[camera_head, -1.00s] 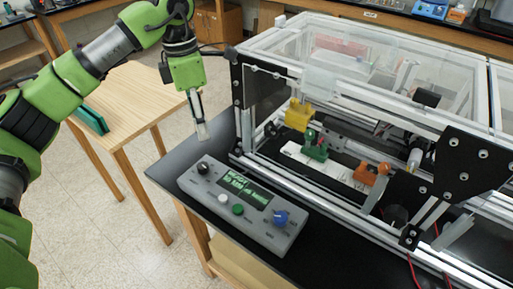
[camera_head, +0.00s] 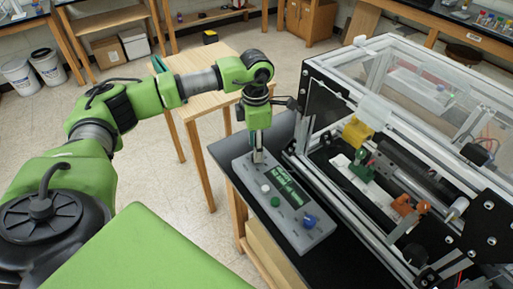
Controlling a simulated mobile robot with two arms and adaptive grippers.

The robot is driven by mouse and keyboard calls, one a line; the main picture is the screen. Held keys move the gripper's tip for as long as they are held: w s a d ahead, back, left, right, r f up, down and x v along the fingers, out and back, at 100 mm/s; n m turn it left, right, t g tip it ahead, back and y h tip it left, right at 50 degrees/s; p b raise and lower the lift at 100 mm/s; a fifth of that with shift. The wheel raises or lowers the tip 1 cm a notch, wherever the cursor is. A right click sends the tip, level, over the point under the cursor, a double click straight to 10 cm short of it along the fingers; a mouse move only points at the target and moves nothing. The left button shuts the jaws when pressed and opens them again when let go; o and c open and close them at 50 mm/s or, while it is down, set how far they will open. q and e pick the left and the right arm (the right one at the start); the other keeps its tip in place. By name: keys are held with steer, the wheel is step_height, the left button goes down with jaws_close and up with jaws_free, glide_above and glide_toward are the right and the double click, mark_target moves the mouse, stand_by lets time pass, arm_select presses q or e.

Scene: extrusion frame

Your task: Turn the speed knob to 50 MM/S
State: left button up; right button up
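The grey control box (camera_head: 318,236) lies on the black bench top. It has a dark display (camera_head: 285,183) with green text too small to read, a white button (camera_head: 265,188), a green button (camera_head: 275,202) and a blue knob (camera_head: 310,221). I cannot read which knob is marked for speed. My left gripper (camera_head: 258,157) points down at the far left end of the box. It covers the place of the black knob, which is hidden. I cannot tell whether its fingers are apart or touch the knob. My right gripper is not in view.
A metal extrusion frame (camera_head: 335,205) with clear panels stands close on the right of the box. Inside are yellow (camera_head: 356,132), green (camera_head: 362,167) and orange (camera_head: 403,205) parts. A wooden table (camera_head: 205,88) stands behind my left arm. Open floor lies left of the bench.

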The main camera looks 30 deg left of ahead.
arm_select(q)
steer(key=shift+f, duration=1.3)
jaws_close()
jaws_free()
step_height(320, 180, up, 12)
stand_by(0.8)
